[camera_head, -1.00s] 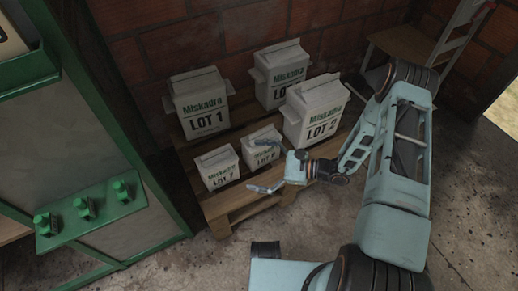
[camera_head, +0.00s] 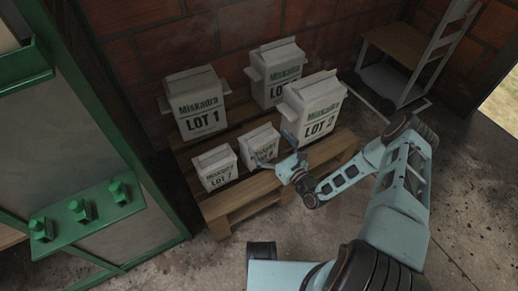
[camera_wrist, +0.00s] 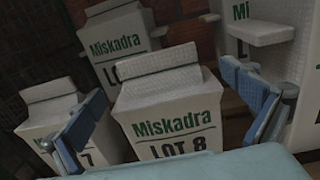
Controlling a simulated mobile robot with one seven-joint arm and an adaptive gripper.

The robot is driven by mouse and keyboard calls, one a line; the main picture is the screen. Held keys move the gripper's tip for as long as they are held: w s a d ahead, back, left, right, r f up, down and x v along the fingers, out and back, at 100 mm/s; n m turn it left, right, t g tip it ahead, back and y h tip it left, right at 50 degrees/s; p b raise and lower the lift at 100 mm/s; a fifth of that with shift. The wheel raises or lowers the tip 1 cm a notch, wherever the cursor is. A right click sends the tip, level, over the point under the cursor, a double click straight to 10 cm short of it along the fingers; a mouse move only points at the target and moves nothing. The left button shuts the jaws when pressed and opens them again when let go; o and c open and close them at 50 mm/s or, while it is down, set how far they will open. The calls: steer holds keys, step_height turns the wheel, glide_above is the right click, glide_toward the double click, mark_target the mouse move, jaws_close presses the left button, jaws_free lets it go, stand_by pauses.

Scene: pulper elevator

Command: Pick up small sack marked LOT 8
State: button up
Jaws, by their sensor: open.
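The small sack marked LOT 8 (camera_head: 261,146) stands upright on the pallet, white with green "Miskadra" lettering and a folded top. In the wrist view the LOT 8 sack (camera_wrist: 168,115) is centred, with its label facing the camera. My gripper (camera_head: 280,153) is open and empty at the front right of this sack. In the wrist view the fingers of my gripper (camera_wrist: 165,113) frame the sack left and right. I cannot tell whether either finger touches it. My own body hides the sack's lower part in the wrist view.
The LOT 7 sack (camera_head: 215,167) stands close on the left. The larger LOT 1 (camera_head: 199,105), LOT 2 (camera_head: 314,108) and unreadable sack (camera_head: 277,75) stand behind and to the right. The wooden pallet (camera_head: 243,204) lies by a brick wall.

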mark_target(260, 133)
steer(key=b+x, duration=0.1)
steer(key=x, duration=0.4)
steer(key=shift+b, duration=0.4)
steer(key=c, duration=2)
steer(key=shift+r, duration=0.15)
steer(key=shift+c, duration=0.9)
